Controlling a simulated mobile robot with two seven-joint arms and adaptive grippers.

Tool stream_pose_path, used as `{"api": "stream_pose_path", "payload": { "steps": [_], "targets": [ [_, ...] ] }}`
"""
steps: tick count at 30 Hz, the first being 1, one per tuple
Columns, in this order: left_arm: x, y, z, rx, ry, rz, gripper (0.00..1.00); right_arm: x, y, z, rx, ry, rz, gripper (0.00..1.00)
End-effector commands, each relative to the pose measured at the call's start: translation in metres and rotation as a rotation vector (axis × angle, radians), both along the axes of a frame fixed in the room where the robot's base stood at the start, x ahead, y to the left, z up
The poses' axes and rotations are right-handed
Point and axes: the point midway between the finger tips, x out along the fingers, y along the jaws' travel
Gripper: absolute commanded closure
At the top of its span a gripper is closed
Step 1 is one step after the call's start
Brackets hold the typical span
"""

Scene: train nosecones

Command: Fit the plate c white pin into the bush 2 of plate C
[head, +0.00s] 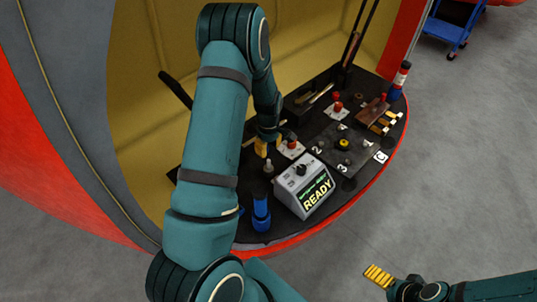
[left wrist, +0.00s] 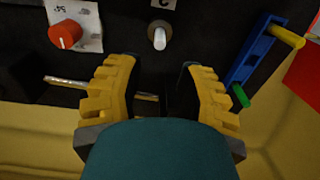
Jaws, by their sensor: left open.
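A whitish pin (head: 268,166) stands upright in the dark deck, left of the READY box. In the left wrist view a pale-ended pin (left wrist: 159,38) shows just beyond the fingertips, centred between them and apart from them. My left gripper (head: 267,146) is open and empty above the deck; its yellow fingers are spread in the left wrist view (left wrist: 160,72). Plate C (head: 334,157), a dark plate with numbers 1, 2, 3 and a letter C beside it, lies right of the gripper. Bush 2 is too small to make out. My right gripper (head: 379,275) is low at the right, outside the deck.
The grey READY box (head: 304,188) stands between my left arm and plate C. A blue holder (left wrist: 252,55) with yellow and green ends is at right in the wrist view. A red knob (left wrist: 65,35) sits on a white card. Levers rise at the deck's back.

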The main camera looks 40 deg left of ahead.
Motion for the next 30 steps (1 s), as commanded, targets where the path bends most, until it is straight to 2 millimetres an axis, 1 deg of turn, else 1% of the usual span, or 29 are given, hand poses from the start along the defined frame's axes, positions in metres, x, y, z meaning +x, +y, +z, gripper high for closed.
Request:
{"api": "stream_pose_path", "payload": {
  "steps": [1,3,7,24,27,29,30],
  "targets": [
    [0.001,0.000,0.008,0.001,-0.002,-0.001,0.63,0.001,0.000,0.002,0.000,-0.001,0.000,0.00],
    [0.000,0.000,0.014,0.000,-0.001,0.000,0.63,0.001,0.000,0.003,0.000,-0.002,-0.002,0.00],
    [0.000,0.000,0.020,0.000,0.000,0.000,0.63,0.001,0.000,0.003,0.000,-0.003,-0.002,0.00],
    [0.000,0.000,0.021,0.000,0.000,0.000,0.63,0.001,0.000,0.004,0.000,-0.003,-0.002,0.00],
    [0.000,0.000,0.028,0.000,0.000,0.000,0.63,0.002,0.000,0.011,0.000,-0.004,-0.004,0.00],
    [0.000,0.000,0.038,0.000,0.000,0.000,0.63,0.003,-0.001,0.021,-0.001,-0.007,-0.006,0.00],
    [0.000,0.000,0.047,0.000,0.000,0.001,0.63,0.004,-0.001,0.030,-0.001,-0.010,-0.008,0.00]
  ]
}}
